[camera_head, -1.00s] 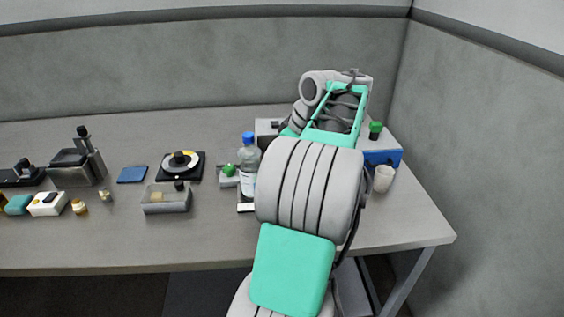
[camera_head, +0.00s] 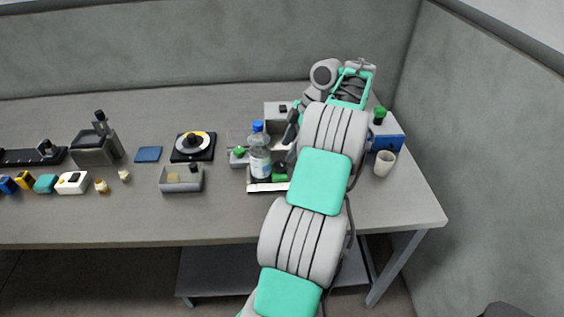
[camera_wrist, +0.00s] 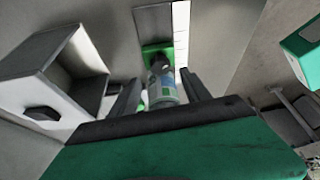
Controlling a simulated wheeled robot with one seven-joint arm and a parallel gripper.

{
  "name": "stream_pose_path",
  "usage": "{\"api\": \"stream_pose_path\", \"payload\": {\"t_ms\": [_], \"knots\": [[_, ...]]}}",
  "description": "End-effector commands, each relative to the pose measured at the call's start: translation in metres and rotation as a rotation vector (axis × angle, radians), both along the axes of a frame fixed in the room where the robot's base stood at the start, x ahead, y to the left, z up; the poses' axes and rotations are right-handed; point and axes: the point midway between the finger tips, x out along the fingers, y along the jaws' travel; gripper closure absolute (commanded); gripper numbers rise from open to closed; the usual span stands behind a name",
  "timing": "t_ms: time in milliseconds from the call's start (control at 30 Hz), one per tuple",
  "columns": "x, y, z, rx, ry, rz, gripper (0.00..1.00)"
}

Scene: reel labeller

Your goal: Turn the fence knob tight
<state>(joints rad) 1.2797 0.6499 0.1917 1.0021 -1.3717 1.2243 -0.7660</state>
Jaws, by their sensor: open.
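A green block (camera_head: 280,174), which looks like the fence, sits on a dark base with a pale ruled strip (camera_head: 267,187), right of a clear bottle (camera_head: 260,158). No knob on it can be told for sure in the head view. In the wrist view the green block (camera_wrist: 150,48) lies beyond my gripper (camera_wrist: 160,92), by the white ruled strip (camera_wrist: 181,35). A dark round part (camera_wrist: 161,62) shows in front of it, over the bottle's label (camera_wrist: 163,88). My gripper is open, with the bottle seen between its fingers; contact cannot be told.
A grey open box (camera_wrist: 55,85) stands left of my fingers in the wrist view. A small block with a green knob (camera_head: 238,153) is left of the bottle. A blue box (camera_head: 388,138) and a white cup (camera_head: 384,164) stand right of my arm. The front table edge is clear.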

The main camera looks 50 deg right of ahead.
Motion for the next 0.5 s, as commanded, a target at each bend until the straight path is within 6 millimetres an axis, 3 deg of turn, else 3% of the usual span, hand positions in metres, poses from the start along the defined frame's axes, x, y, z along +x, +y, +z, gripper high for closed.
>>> {"api": "stream_pose_path", "payload": {"t_ms": [33,200,500], "knots": [[0.003,0.003,-0.018,0.000,0.000,0.000,0.45],[0.011,0.013,-0.047,0.001,0.001,-0.002,0.45],[0.016,0.017,-0.057,0.001,0.001,-0.005,0.45]]}}
